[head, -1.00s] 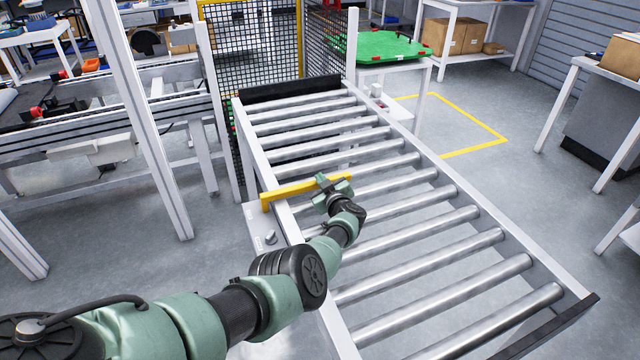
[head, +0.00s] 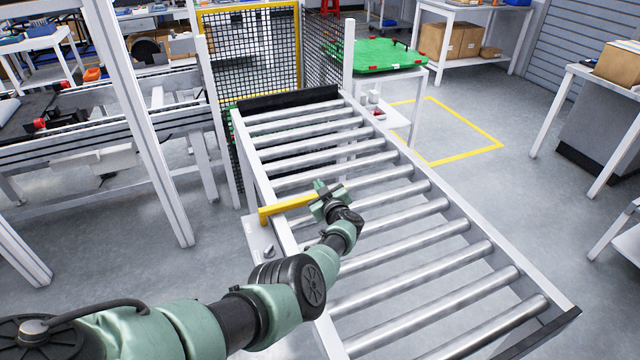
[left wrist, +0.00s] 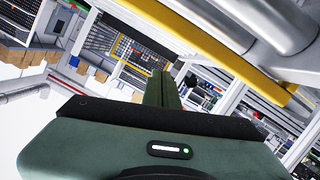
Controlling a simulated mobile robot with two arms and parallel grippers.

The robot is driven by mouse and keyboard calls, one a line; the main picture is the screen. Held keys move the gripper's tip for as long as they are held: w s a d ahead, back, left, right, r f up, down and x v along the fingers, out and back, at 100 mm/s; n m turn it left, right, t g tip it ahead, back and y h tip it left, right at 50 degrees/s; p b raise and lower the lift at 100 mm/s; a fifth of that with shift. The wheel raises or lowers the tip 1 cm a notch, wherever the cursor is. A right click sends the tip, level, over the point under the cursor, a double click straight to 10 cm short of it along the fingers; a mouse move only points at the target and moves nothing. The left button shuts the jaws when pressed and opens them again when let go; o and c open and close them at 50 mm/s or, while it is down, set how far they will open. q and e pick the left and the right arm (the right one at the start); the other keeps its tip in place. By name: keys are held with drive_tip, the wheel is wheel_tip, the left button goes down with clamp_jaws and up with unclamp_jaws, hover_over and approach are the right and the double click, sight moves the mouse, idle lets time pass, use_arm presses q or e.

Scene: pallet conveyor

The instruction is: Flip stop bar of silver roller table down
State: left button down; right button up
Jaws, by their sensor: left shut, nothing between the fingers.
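The silver roller table (head: 465,338) runs from the near right to the back middle, with bare metal rollers. The yellow stop bar (head: 284,207) reaches from the table's left rail in over the rollers. My left gripper (head: 325,190) is shut and empty at the bar's free end, and covers part of it. I cannot tell whether they touch. In the left wrist view the yellow bar (left wrist: 215,50) crosses at the upper right, beside the shut green fingers (left wrist: 162,90). My right gripper is not in view.
A small grey plate with a knob (head: 267,250) sits outside the left rail. A black end stop (head: 290,98) closes the table's far end. A green pallet (head: 375,57) lies on a stand behind. A mesh fence (head: 250,50) stands at the back left.

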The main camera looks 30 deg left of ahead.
use_arm(q)
drive_tip(key=p+v, duration=0.6)
drive_tip(key=v, duration=0.3)
drive_tip(key=shift+w+p, duration=0.2)
drive_tip(key=shift+p, duration=0.15)
drive_tip(key=shift+d, duration=0.1)
